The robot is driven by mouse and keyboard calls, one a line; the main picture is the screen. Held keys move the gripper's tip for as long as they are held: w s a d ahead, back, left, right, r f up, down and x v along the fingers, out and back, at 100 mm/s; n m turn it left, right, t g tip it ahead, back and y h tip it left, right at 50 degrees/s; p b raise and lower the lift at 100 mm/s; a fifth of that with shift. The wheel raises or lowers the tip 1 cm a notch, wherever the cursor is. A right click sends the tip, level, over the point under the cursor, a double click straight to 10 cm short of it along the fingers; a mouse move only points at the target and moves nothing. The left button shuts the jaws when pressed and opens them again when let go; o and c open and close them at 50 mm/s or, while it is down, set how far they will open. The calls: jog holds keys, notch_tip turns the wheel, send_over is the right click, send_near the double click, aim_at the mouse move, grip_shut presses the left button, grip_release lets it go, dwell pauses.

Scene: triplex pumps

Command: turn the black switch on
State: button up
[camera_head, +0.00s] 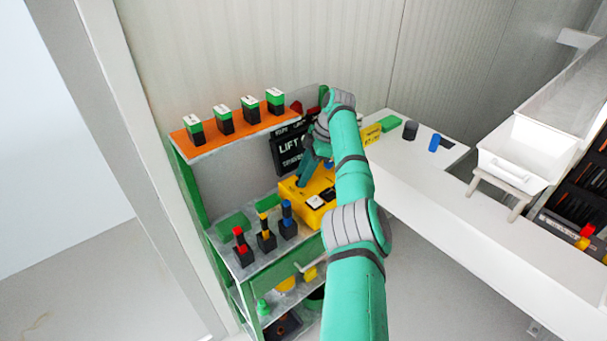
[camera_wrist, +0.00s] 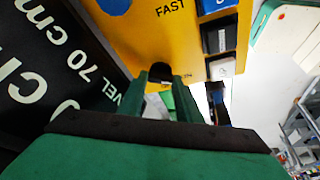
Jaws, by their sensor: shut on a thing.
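A yellow control box (camera_head: 318,215) sits on the shelf unit; it fills the upper middle of the wrist view (camera_wrist: 165,35), with the word FAST on it. The small black switch (camera_wrist: 160,69) is on its face, between my fingertips. My gripper (camera_wrist: 161,78) is shut on the black switch, and its two green fingers stand on either side of it. In the head view my gripper (camera_head: 303,182) reaches down onto the box from behind my arm. The switch itself is hidden there. Which way the switch is set cannot be told.
A blue round part (camera_wrist: 113,5) and a row of blue, black and white buttons (camera_wrist: 220,40) are on the box. A black LIFT sign (camera_head: 287,158) stands close behind. Red, yellow and blue-topped switches (camera_head: 265,240) stand in front. A white counter (camera_head: 450,185) lies right.

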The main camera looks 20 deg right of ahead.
jog(key=o, duration=1)
jog(key=shift+r, duration=0.1)
jog(key=shift+o, duration=0.2)
jog(key=shift+m, duration=0.4)
